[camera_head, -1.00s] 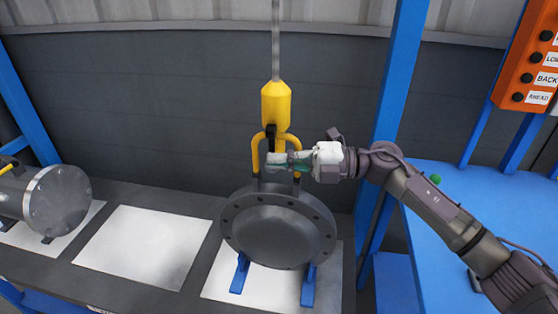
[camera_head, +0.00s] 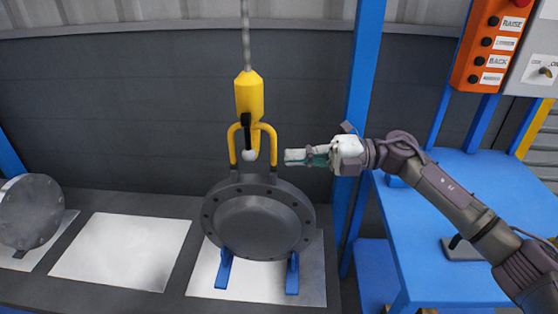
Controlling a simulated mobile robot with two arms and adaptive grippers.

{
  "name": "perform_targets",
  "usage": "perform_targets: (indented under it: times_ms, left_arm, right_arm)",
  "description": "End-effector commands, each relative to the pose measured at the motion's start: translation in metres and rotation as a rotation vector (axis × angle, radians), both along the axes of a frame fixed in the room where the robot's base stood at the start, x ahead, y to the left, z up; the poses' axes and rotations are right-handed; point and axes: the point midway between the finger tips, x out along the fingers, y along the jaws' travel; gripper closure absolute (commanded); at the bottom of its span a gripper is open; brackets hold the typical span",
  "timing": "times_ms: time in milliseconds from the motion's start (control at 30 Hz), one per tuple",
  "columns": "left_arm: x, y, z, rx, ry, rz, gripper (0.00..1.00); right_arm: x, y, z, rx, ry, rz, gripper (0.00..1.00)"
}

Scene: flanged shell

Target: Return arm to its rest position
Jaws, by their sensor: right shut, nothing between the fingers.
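My right gripper (camera_head: 296,157) is shut and empty, to the right of the yellow hoist hook (camera_head: 249,97) and clear of it. The right arm comes in from the right edge, over the blue table. The dark flanged shell (camera_head: 257,221) stands upright on blue supports (camera_head: 224,267) on a white plate, below the hook. The two yellow hook arms reach down to the top of the shell; whether they are latched to it I cannot tell. My left gripper is not in view.
An orange control box (camera_head: 490,44) with labelled buttons hangs at the upper right, beside a grey switch box (camera_head: 541,62). A blue post (camera_head: 363,90) stands behind my right wrist. The blue table (camera_head: 440,284) is at right. A second flanged part (camera_head: 28,212) stands at left, beside an empty white plate (camera_head: 124,250).

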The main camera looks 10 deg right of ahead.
Motion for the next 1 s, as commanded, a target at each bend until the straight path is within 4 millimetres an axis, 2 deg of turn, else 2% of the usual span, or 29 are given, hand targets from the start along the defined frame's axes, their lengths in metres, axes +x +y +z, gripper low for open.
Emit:
perform_targets:
  times_ms: [433,567,700,767,867,967,1000]
  left_arm:
    - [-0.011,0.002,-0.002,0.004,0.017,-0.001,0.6]
    - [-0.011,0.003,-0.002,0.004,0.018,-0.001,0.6]
    - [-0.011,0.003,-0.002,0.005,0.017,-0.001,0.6]
    - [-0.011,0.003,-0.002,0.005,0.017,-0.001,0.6]
    - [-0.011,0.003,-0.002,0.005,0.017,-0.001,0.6]
    - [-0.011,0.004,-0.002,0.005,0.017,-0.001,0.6]
    - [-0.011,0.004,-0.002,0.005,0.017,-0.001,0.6]
  right_arm:
    - [-0.001,-0.002,-0.001,0.009,0.003,-0.004,1.0]
    - [0.002,0.015,-0.003,0.104,0.032,-0.063,1.0]
    - [0.009,0.038,-0.008,0.324,0.14,-0.243,1.0]
    - [0.013,0.04,-0.014,0.426,0.214,-0.353,1.0]
    - [0.018,0.032,-0.033,0.569,0.367,-0.553,1.0]
    - [0.015,0.014,-0.066,0.674,0.55,-0.767,1.0]
    - [0.011,0.005,-0.084,0.703,0.631,-0.856,1.0]
